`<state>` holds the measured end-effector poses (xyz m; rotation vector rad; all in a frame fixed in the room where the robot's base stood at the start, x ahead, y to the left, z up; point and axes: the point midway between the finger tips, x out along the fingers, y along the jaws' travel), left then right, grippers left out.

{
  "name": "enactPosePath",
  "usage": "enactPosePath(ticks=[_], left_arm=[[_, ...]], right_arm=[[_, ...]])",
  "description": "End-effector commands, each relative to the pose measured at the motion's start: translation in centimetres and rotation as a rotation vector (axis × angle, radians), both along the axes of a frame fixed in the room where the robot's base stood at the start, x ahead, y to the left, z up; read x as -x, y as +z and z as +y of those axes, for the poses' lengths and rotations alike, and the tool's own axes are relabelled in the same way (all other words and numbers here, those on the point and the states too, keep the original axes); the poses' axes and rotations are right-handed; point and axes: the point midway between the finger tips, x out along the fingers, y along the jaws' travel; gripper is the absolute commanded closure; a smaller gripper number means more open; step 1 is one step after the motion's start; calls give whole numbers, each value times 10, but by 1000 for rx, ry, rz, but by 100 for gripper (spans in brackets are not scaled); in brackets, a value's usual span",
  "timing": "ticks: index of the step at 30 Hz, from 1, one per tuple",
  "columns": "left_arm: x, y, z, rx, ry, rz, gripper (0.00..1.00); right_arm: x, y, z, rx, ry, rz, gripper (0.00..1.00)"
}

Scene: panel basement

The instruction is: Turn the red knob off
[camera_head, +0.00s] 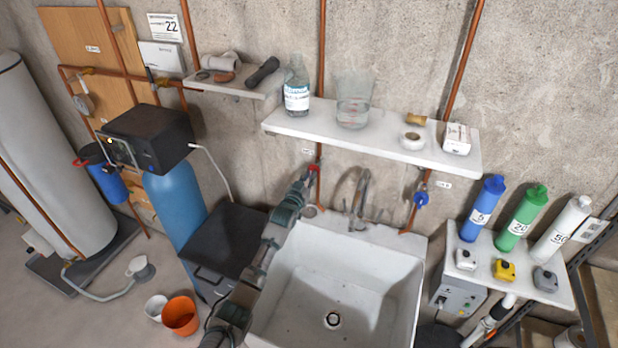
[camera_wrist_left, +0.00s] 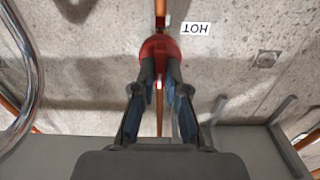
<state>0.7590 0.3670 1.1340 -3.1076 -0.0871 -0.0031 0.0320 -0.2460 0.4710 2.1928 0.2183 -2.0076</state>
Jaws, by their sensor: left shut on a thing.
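The red knob (camera_head: 313,169) sits on the copper pipe on the wall, above the left back corner of the sink and below the shelf. It also shows in the left wrist view (camera_wrist_left: 160,46), beside a label reading HOT. My left gripper (camera_head: 307,178) reaches up over the sink's left edge to the knob. In the left wrist view, its two fingers (camera_wrist_left: 160,65) are closed on the knob from both sides. The fingers hide part of the knob. I cannot make out my right gripper in either view.
A blue knob (camera_head: 421,198) is on the right pipe, with the faucet (camera_head: 359,195) between the two. A shelf (camera_head: 345,139) with a bottle and a beaker overhangs the knobs. The white sink (camera_head: 262,318) is below. A black-topped box (camera_head: 228,240) stands at its left.

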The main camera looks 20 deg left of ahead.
Motion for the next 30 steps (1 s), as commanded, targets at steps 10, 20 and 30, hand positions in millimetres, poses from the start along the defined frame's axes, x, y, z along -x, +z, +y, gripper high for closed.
enactPosePath(ticks=[10,20,30], left_arm=[[0,-3,0,-219,2,20,100],[0,-4,-1,-533,2,39,100],[0,-6,-2,-855,1,59,100]], right_arm=[[0,5,6,-6,-1,0,60],[0,9,6,-7,-2,1,60],[0,12,4,-4,-3,0,60]])
